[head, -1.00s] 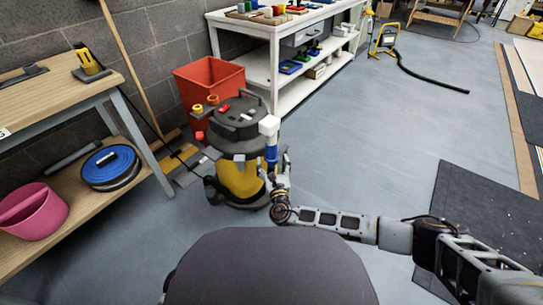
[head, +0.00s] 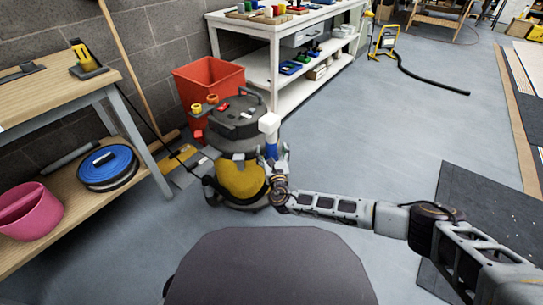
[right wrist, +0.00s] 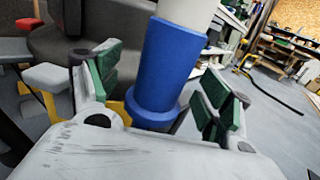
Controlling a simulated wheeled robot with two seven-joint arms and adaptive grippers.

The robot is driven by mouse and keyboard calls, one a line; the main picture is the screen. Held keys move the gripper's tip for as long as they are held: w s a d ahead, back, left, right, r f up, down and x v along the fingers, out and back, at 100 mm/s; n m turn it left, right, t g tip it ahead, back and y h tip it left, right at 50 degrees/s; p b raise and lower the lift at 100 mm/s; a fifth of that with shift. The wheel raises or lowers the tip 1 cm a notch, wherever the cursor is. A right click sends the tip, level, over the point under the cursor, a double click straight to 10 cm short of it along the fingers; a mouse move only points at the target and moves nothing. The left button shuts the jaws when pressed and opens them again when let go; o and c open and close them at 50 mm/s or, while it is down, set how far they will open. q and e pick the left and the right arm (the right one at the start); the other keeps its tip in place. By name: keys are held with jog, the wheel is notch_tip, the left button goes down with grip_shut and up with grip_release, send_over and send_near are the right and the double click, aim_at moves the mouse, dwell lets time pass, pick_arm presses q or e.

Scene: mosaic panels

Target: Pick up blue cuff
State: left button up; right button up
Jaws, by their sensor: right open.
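The blue cuff (right wrist: 168,66) is a short tube with a wider collar at its lower end, fitted around a white post. In the head view the blue cuff (head: 271,151) shows below the white top of the post, beside the vacuum cleaner. My right gripper (right wrist: 160,88) is open, with one green-padded finger on each side of the cuff. A gap shows between the cuff and the right finger; contact on the left is unclear. In the head view my right gripper (head: 279,162) partly covers the cuff's lower part. My left gripper is not in view.
The black and yellow vacuum cleaner (head: 238,178) stands right behind the cuff. A red bin (head: 207,78) and a white workbench (head: 244,26) are behind it. A wooden bench (head: 70,92) stands at left. The floor at right is mostly clear.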

jog(key=shift+c, duration=0.3)
jog(key=c, duration=1.1)
jog(key=shift+r, duration=0.1)
